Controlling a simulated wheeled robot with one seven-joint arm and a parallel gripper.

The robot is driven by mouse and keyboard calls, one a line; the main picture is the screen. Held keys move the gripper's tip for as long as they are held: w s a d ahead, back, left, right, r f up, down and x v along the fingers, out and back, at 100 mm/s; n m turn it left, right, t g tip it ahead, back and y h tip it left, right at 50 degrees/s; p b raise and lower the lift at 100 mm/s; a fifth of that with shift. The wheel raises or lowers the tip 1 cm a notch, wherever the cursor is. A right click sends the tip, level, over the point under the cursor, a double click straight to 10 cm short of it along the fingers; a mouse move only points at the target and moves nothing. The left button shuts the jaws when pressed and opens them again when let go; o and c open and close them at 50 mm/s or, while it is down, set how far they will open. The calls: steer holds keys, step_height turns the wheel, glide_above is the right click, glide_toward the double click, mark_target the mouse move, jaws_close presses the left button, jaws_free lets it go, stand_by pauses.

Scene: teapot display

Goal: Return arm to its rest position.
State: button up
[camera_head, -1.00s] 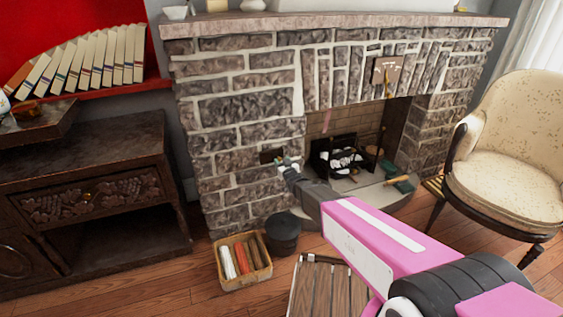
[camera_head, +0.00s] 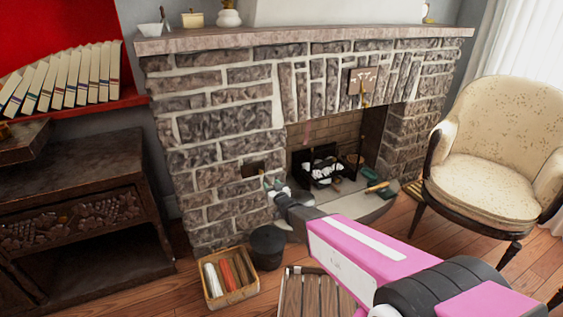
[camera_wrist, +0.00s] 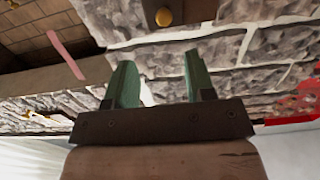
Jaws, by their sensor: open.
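My pink and grey arm (camera_head: 365,255) reaches from the lower right toward the stone fireplace (camera_head: 225,120). My gripper (camera_head: 270,184) is at its far end, in front of the fireplace's stone face in the head view. In the wrist view my gripper (camera_wrist: 160,75) shows two green fingers standing apart, with nothing between them but the stonework behind. I cannot tell the exact gap between the fingers and the stone.
A basket of logs (camera_head: 228,277) and a dark bucket (camera_head: 268,246) stand on the floor below my arm. A slatted wooden piece (camera_head: 310,295) lies beside them. A cream armchair (camera_head: 475,165) stands right. A dark cabinet (camera_head: 85,180) stands left. A mantel (camera_head: 300,35) holds small items.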

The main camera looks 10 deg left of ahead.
steer(key=s+d+m+g+h, duration=0.2)
steer(key=d+m+g+h, duration=0.35)
steer(key=d, duration=1.45)
steer(key=s+d+r+g+h, duration=0.3)
steer(key=s+d+g, duration=0.7)
steer(key=s+d, duration=0.4)
steer(key=shift+s+d+m+h, duration=0.2)
steer(key=shift+s+m+h, duration=0.15)
steer(key=shift+s, duration=0.85)
